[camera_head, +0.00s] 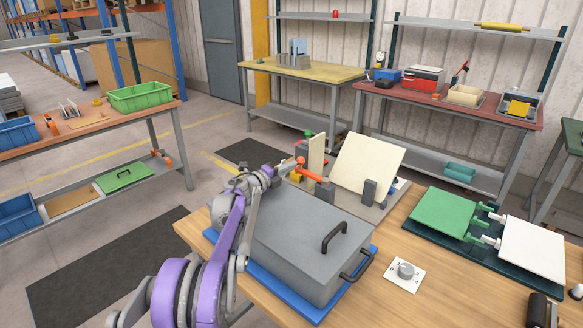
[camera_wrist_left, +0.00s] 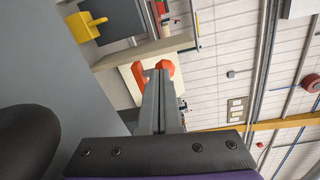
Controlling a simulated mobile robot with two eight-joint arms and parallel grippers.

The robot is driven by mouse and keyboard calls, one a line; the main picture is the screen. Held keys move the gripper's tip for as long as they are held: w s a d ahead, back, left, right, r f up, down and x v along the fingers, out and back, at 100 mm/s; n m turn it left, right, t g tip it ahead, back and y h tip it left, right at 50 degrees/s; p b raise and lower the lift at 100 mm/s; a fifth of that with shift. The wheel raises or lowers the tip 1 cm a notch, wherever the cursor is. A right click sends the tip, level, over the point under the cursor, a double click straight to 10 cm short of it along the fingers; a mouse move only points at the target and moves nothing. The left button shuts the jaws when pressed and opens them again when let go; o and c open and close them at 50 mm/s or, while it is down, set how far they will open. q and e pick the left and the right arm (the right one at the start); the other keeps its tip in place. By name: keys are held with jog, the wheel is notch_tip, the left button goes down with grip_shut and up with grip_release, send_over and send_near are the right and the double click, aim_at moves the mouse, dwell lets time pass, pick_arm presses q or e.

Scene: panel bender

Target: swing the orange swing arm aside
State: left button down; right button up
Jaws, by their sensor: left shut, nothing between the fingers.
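The orange swing arm (camera_head: 317,176) is a short bar on the panel bender at the back of the wooden table, close to a tilted cream panel (camera_head: 368,165). My left gripper (camera_head: 288,168) is at the bar's left end, above the far edge of a grey box. Its fingers are shut with nothing between them. In the left wrist view the closed fingers (camera_wrist_left: 160,103) point at orange parts (camera_wrist_left: 138,76) just beyond their tips. Whether they touch the orange arm cannot be told. My right gripper is not in view.
The grey box (camera_head: 290,240) with black handles stands on a blue mat, under my left arm. A green panel (camera_head: 443,212) and a white panel (camera_head: 533,248) lie at the right, with a small knob plate (camera_head: 405,272) in front. Bare tabletop lies between.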

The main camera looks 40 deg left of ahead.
pick_arm(q)
jog(key=s, duration=1)
jog(key=shift+s+a+r, duration=0.1)
jog(key=shift+a+r, duration=0.25)
jog(key=shift+f, duration=0.1)
